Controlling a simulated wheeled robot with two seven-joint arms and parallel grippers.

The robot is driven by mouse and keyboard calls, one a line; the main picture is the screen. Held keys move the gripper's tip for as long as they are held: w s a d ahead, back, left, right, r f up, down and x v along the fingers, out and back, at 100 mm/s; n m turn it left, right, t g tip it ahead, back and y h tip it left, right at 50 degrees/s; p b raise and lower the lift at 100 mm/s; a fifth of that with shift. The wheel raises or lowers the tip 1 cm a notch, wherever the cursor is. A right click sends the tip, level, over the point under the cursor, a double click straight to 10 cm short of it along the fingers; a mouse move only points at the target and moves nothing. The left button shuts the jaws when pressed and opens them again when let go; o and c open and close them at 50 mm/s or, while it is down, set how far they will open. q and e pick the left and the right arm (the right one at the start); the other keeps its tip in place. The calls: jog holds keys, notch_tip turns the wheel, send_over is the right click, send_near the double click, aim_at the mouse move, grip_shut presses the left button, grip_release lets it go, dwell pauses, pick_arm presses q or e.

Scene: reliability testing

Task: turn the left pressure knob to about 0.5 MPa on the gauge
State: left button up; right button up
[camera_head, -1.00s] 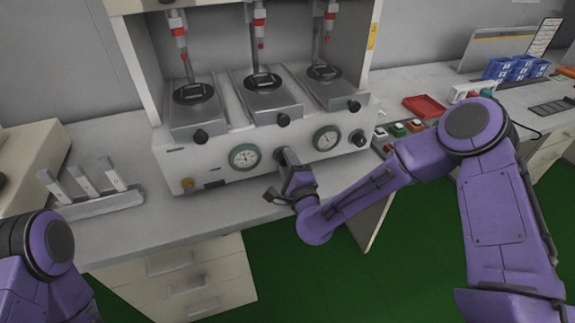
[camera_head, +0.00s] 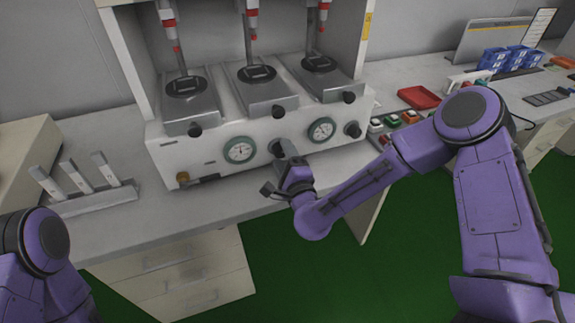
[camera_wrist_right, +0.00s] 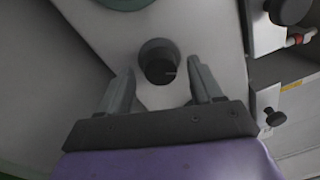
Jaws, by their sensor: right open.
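The white test machine (camera_head: 215,165) has two green-rimmed gauges on its front. The left gauge (camera_head: 239,150) has a dark left pressure knob (camera_head: 276,147) to its right. My right gripper (camera_head: 286,154) is in front of this knob. In the right wrist view the round black knob (camera_wrist_right: 159,62) lies between the tips of my open right gripper (camera_wrist_right: 162,72), with a gap visible on both sides. The gauge's needle reading is too small to tell. Of my left arm only a purple link shows at the lower left; its gripper is out of view.
The right gauge (camera_head: 321,129) and right knob (camera_head: 352,129) are to the right on the same panel. A brass fitting (camera_head: 182,178) is at the panel's lower left. A red tray (camera_head: 419,97) and coloured buttons (camera_head: 392,121) lie right of the machine. A rack (camera_head: 95,199) stands left.

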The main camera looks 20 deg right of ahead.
pick_arm(q)
notch_tip(320, 180, down, 2)
jog(key=shift+f+b, duration=0.2)
jog(key=shift+b, duration=0.85)
pick_arm(e)
jog(key=s, duration=0.9)
jog(key=shift+s+f, duration=0.25)
jog(key=shift+s, duration=0.15)
pick_arm(q)
jog(key=shift+s, duration=0.1)
pick_arm(e)
jog(key=shift+f, duration=0.1)
